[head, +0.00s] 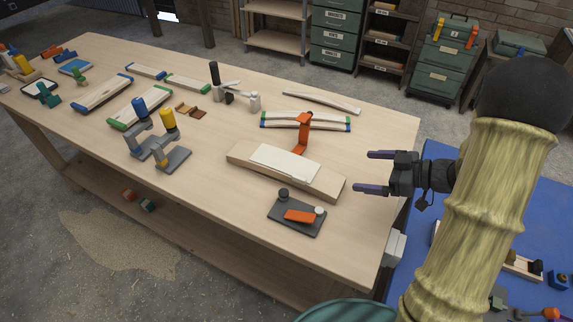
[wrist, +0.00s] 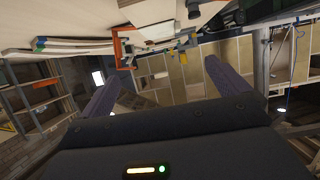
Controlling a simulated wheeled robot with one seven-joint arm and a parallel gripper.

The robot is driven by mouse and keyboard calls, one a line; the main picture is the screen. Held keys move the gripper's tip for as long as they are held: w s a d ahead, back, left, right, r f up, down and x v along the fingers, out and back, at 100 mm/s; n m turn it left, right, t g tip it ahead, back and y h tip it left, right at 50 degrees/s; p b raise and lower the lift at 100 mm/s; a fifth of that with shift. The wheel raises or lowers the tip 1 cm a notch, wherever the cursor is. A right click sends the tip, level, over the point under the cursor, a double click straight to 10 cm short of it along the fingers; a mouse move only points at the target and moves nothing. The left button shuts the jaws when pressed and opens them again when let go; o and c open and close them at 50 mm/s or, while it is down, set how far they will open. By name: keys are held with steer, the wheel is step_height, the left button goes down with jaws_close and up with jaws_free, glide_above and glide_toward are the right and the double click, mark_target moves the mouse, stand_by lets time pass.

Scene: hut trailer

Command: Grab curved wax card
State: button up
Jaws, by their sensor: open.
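A pale, thin card (head: 284,163) lies on a long wooden block (head: 241,156) near the table's right end; I take it to be the curved wax card. An orange clamp-like piece (head: 304,134) stands at the block's far side. My gripper (head: 363,171) is open and empty, to the right of the block and apart from it, with its fingers pointing left toward it. In the wrist view, my two dark fingers stand apart with nothing between them, and the orange piece (wrist: 122,48) shows near the top. Nothing hides the card in the head view.
On the workbench (head: 225,190), a dark plate with an orange piece (head: 300,216) lies in front of the block. Curved strips (head: 320,103) lie behind it. Blue- and yellow-handled tools (head: 168,120) stand left. A blue surface (head: 432,160) lies right of the bench.

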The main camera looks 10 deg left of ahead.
steer(key=p, duration=0.1)
glide_toward(297, 168)
steer(key=shift+w+a+r, duration=0.2)
steer(key=shift+w+a, duration=0.1)
steer(key=shift+f+p+x, duration=0.15)
steer(key=shift+p+x, duration=0.1)
steer(key=shift+x, duration=1.05)
steer(key=shift+f+p+x, duration=0.15)
steer(key=shift+p+x, duration=0.05)
steer(key=shift+x, duration=1.1)
steer(key=shift+s, duration=0.2)
steer(key=c, duration=0.8)
